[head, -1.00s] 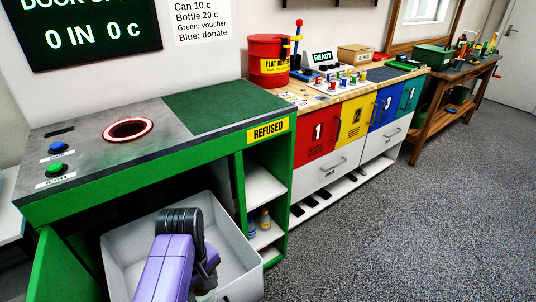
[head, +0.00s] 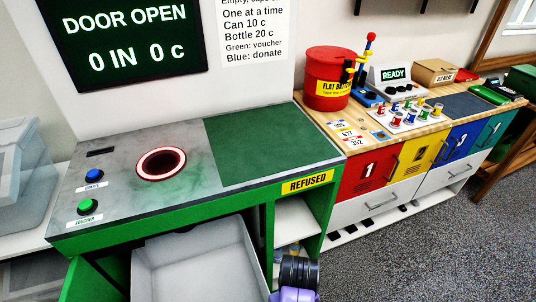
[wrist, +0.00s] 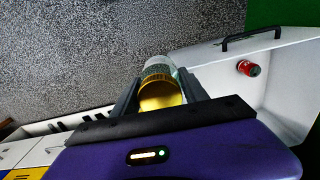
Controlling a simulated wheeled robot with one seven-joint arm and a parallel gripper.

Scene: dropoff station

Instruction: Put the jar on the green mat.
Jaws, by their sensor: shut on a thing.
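The jar (wrist: 162,95) has a gold lid and a clear body, and it sits between the fingers of my gripper (wrist: 158,82) in the wrist view. My gripper is shut on it, with the lid toward the camera. The far end of the jar is partly hidden behind the lid. The green mat (head: 262,148) lies flat on the grey counter, right of the red-ringed round opening, and is bare. In the head view only part of my arm shows at the bottom edge; the jar and fingers are out of sight there.
An open pale bin (head: 205,262) stands under the counter; a red can (wrist: 248,68) lies in it. A shelf unit labelled REFUSED (head: 308,183) is beside it. A red bucket (head: 331,78) and small coloured items stand on the wooden bench (head: 340,118) to the right. Grey floor lies in front.

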